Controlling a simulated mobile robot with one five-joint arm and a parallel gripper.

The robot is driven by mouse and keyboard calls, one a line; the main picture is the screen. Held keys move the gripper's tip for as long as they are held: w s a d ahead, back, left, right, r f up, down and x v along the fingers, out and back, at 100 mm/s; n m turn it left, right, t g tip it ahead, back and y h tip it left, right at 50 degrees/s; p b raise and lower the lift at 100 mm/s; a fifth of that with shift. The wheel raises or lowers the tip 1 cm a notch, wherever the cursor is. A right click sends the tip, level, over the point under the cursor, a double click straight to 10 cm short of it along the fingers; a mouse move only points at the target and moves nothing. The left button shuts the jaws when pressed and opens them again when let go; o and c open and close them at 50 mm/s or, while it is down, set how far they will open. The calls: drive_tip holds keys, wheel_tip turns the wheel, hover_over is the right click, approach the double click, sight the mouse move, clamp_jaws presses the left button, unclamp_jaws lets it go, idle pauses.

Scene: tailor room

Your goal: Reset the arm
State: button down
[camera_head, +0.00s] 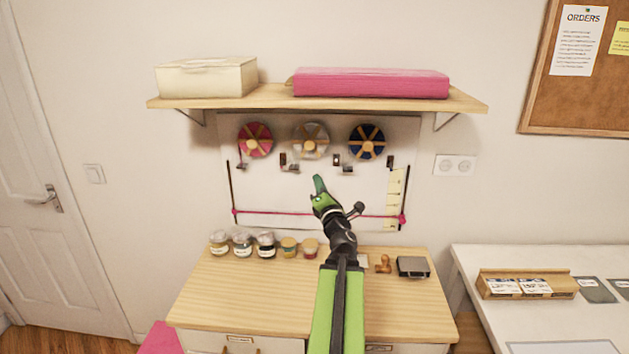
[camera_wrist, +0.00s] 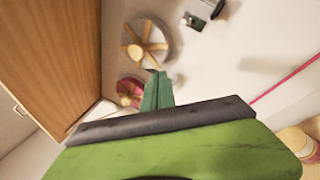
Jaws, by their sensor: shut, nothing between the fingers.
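My gripper (camera_head: 320,187) is at the end of my green and black arm, raised above the wooden desk and in front of the white wall panel. Its green fingers are together with nothing between them. In the wrist view my gripper (camera_wrist: 157,88) points toward the panel, with spools beyond it. The arm reaches up from the bottom of the head view and hides part of the desk and panel.
Three spools hang on the panel, above a pink cord (camera_head: 275,212). Several jars, a stamp (camera_head: 383,264) and an ink pad case (camera_head: 413,267) stand on the desk (camera_head: 240,290).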

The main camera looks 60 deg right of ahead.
drive_tip(key=shift+w+a, duration=0.1)
drive_tip(key=shift+a, duration=0.1)
idle(0.3)
